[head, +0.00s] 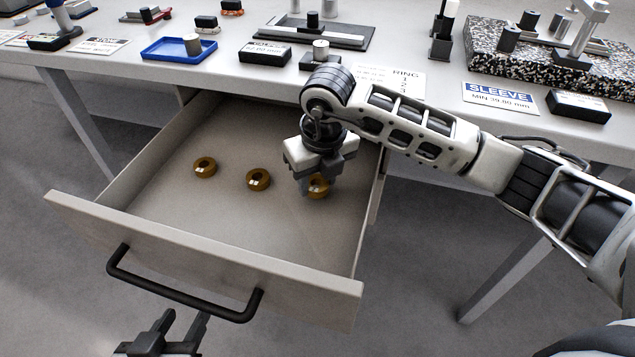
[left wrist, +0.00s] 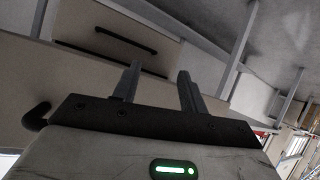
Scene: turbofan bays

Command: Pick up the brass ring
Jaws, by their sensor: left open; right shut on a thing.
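Three brass rings lie in the open drawer (head: 215,235): a left ring (head: 205,167), a middle ring (head: 258,179) and a right ring (head: 319,188). My right gripper (head: 316,190) reaches down into the drawer from the right and is shut on the right ring, partly covering it. I cannot tell whether that ring is clear of the drawer floor. My left gripper (head: 180,325) is open and empty, low in front of the drawer; its two fingers also show apart in the left wrist view (left wrist: 156,85).
The drawer's black handle (head: 185,290) juts out near my left gripper. The bench top (head: 225,70) above holds a blue tray (head: 180,49), a RING card (head: 395,80), a SLEEVE card (head: 498,98), black blocks and a speckled plate (head: 485,50). Drawer walls enclose the rings.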

